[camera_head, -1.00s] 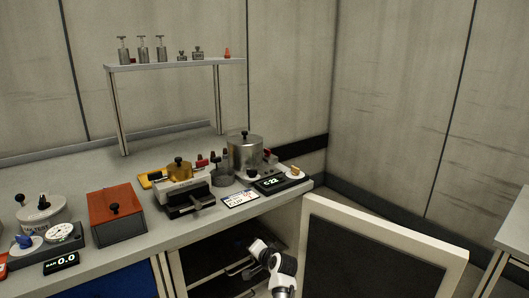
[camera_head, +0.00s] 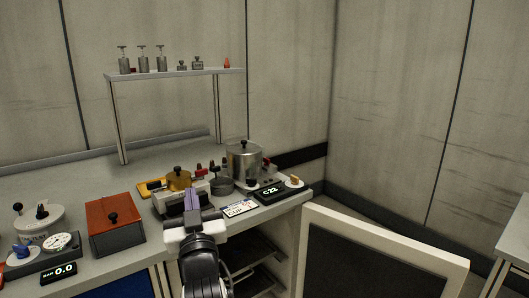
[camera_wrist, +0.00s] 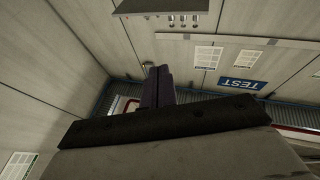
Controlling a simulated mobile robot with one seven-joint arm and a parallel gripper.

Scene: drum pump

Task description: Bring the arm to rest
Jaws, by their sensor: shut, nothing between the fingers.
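My gripper (camera_head: 191,194) stands upright at the front edge of the bench in the head view, with its purple fingers together and nothing between them. Its white hand and black wrist are below, and it hides part of the grey and black device behind it. In the wrist view the two fingers (camera_wrist: 158,86) also lie side by side and point away from the camera, towards the walls. I cannot tell whether they touch the device.
The bench (camera_head: 142,202) holds a red box (camera_head: 114,225), a yellow-based device (camera_head: 178,180), a metal pot (camera_head: 244,162) and a C-22 display (camera_head: 270,192). A shelf (camera_head: 160,75) with small weights stands behind. A cabinet door (camera_head: 380,255) stands open at the right.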

